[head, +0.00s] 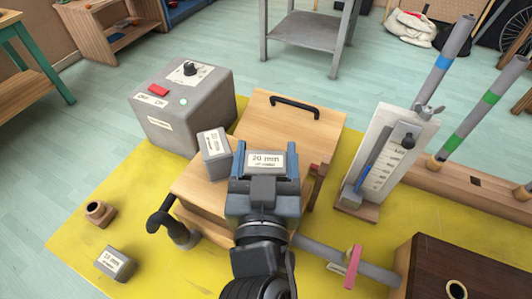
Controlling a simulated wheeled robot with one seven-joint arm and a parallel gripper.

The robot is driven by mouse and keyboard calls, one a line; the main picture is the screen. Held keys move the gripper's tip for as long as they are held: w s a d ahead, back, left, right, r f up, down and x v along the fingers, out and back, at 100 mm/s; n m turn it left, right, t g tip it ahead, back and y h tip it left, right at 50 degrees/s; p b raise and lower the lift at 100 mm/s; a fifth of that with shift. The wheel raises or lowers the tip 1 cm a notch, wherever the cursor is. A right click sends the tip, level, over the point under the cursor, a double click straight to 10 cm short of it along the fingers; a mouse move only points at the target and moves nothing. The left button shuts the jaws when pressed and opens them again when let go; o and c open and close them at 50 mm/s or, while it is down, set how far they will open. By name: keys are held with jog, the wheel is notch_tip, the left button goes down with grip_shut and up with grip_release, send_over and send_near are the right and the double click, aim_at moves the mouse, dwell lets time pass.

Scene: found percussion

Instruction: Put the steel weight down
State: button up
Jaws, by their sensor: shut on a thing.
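My gripper (265,166) is in the middle of the head view, above the wooden box (282,112). It is shut on the steel weight (267,149), a grey block with a white label that seems to read "20 mm". The blue fingers are at its left and right sides. My gripper hides the block's lower part, so I cannot tell whether it touches the wood below.
A similar grey labelled block (214,153) stands close left of my gripper. Another (115,262) lies on the yellow mat (75,238), near a small brown pot (100,213). A grey control box (190,105) stands behind left, a scale stand (385,160) right. The front-left mat has free room.

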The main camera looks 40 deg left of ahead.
jog(key=shift+f, duration=0.1)
jog(key=o, duration=1.3)
jog(key=shift+r, duration=0.25)
jog(key=b+v, duration=0.2)
jog(key=v, duration=1)
jog(key=shift+f+b, duration=0.15)
jog(key=shift+b, duration=0.15)
